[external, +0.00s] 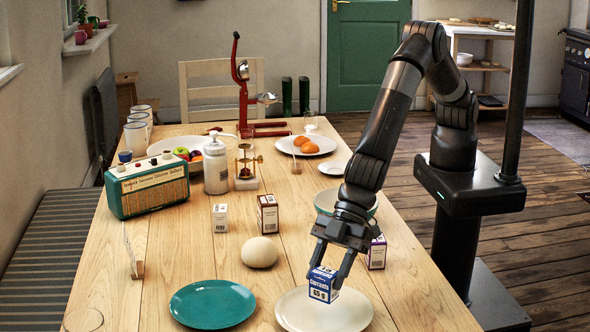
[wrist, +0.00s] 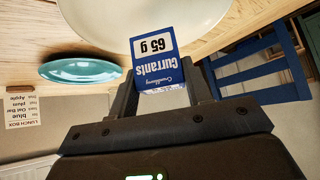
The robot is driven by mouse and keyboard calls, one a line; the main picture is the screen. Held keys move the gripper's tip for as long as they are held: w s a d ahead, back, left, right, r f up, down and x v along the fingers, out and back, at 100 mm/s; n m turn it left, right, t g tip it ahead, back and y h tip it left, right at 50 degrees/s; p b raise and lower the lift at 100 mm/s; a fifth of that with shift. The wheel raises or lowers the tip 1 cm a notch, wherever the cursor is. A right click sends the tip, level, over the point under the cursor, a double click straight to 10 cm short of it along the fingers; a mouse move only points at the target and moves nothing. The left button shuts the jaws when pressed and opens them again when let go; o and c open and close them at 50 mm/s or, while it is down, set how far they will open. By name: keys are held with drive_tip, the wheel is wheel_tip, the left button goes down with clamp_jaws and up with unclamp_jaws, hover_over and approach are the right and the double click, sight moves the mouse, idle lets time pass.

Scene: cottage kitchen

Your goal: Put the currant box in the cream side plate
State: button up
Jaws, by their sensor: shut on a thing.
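The blue and white currant box (external: 323,285) is held in my gripper (external: 330,278), between its two fingertips. In the external view it appears over the cream side plate (external: 350,312) near the table's front edge; I cannot tell whether its base touches the plate. In the wrist view the box (wrist: 155,62) sits between my fingers (wrist: 165,98), with its "Currants 65 g" label upside down. The cream plate (wrist: 205,15) lies beyond it at the top of that view.
A teal plate (external: 212,303) lies to the left of the cream plate. A pale round loaf-like object (external: 259,252), a white box (external: 220,218), a brown box (external: 267,213) and a purple box (external: 376,252) stand behind. A blue chair (wrist: 255,70) is by the table edge.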

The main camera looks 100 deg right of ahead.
sight(328, 289)
drive_tip(key=shift+s+a+f, duration=0.1)
drive_tip(key=shift+a+f, duration=0.05)
drive_tip(key=shift+a, duration=0.05)
drive_tip(key=shift+f, duration=1.95)
drive_tip(key=shift+f, duration=0.15)
drive_tip(key=o, duration=1.1)
drive_tip(key=shift+r, duration=0.2)
drive_tip(key=v, duration=1.2)
drive_tip(key=shift+d+f, duration=0.1)
